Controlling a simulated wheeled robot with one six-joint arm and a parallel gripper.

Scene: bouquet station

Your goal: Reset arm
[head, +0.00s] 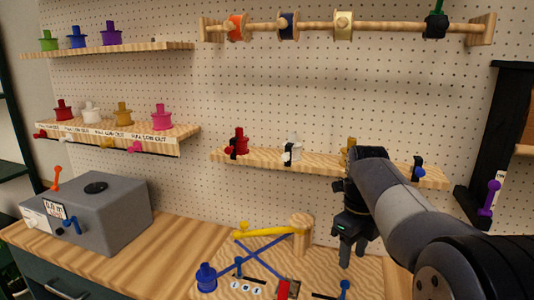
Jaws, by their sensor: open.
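My gripper (352,254) hangs from my arm right of centre in the head view. Its fingers point down, apart and empty, over the right part of the wooden work board (320,270). A wooden post (301,232) stands just left of the gripper. My arm comes in from the lower right and hides part of the middle shelf (262,158) and the counter. The exact height of the fingertips above the board cannot be told.
The board carries a yellow lever (268,230), crossed blue strips, a blue spool (206,277) and a red piece (288,289). A grey box (88,215) stands at left. Shelves with coloured spools and a ribbon rod (375,27) line the pegboard. A dark frame (497,150) stands at right.

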